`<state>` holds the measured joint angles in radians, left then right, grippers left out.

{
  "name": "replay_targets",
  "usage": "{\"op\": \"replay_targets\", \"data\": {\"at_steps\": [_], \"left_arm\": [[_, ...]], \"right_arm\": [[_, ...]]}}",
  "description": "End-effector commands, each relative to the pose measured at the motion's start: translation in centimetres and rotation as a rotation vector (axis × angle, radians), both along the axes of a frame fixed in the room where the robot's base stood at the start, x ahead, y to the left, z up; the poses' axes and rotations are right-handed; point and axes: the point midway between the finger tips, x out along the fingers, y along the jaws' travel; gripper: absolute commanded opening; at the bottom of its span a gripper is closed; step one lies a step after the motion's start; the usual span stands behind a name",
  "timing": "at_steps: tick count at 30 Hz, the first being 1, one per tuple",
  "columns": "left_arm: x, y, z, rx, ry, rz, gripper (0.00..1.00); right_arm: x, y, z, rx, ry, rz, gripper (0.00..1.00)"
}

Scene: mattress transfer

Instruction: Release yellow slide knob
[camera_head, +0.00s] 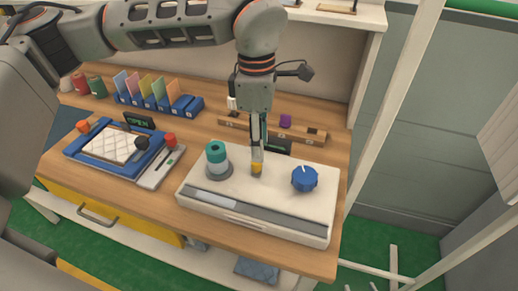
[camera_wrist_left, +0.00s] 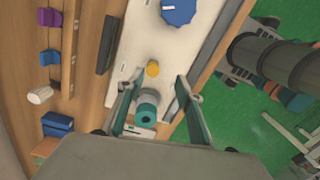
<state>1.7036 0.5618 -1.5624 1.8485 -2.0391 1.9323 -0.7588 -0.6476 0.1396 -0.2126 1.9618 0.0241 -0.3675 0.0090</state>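The yellow slide knob (camera_head: 257,168) stands on the white panel box (camera_head: 220,198), between a teal-topped cylinder and a blue dial. My left gripper (camera_head: 257,152) points down right at the knob, partly covering it in the head view. In the left wrist view the yellow knob (camera_wrist_left: 152,69) shows as a small round top near the fingertips. My left gripper (camera_wrist_left: 160,80) is open there, with a gap between each finger and the knob. My right gripper does not show in either view.
The teal-topped cylinder (camera_head: 216,158) stands close left of the gripper, and the blue dial (camera_head: 305,179) is to the right. Behind are a wooden rail (camera_head: 240,124) with small blocks and a dark plate.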

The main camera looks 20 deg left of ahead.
Motion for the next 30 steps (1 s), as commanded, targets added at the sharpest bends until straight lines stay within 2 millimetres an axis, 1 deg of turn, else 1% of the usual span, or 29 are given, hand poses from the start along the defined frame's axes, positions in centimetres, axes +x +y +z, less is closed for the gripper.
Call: {"op": "replay_targets", "data": {"at_steps": [2, 5, 8, 15, 18, 21, 24, 30], "left_arm": [[0.5, 0.9, 0.5, 0.028, -0.020, 0.011, 0.36], [0.7, 1.3, 0.2, 0.042, -0.027, 0.016, 0.36], [0.7, 1.3, -0.9, 0.040, -0.024, 0.016, 0.36], [0.6, 1.2, -4.7, 0.038, -0.022, 0.015, 0.36], [0.6, 1.2, -5.9, 0.038, -0.023, 0.016, 0.36], [0.6, 1.2, -6.6, 0.037, -0.024, 0.016, 0.36], [0.7, 1.2, -7.1, 0.038, -0.025, 0.016, 0.36], [0.7, 1.2, -7.1, 0.038, -0.025, 0.015, 0.36]], "right_arm": [[0.0, 0.0, 0.0, 0.000, 0.000, 0.000, 0.40], [0.0, 0.0, 0.0, 0.000, 0.000, 0.000, 0.40], [0.0, 0.0, 0.1, 0.000, 0.000, 0.000, 0.40], [-0.1, 0.0, 0.2, 0.000, 0.001, 0.000, 0.40], [-0.1, 0.0, 0.2, 0.000, 0.001, 0.000, 0.40], [-0.1, 0.0, 0.3, 0.000, 0.001, 0.000, 0.40], [-0.1, 0.0, 0.3, 0.000, 0.001, 0.000, 0.40], [-0.1, 0.0, 0.3, 0.000, 0.001, 0.000, 0.40]]}}
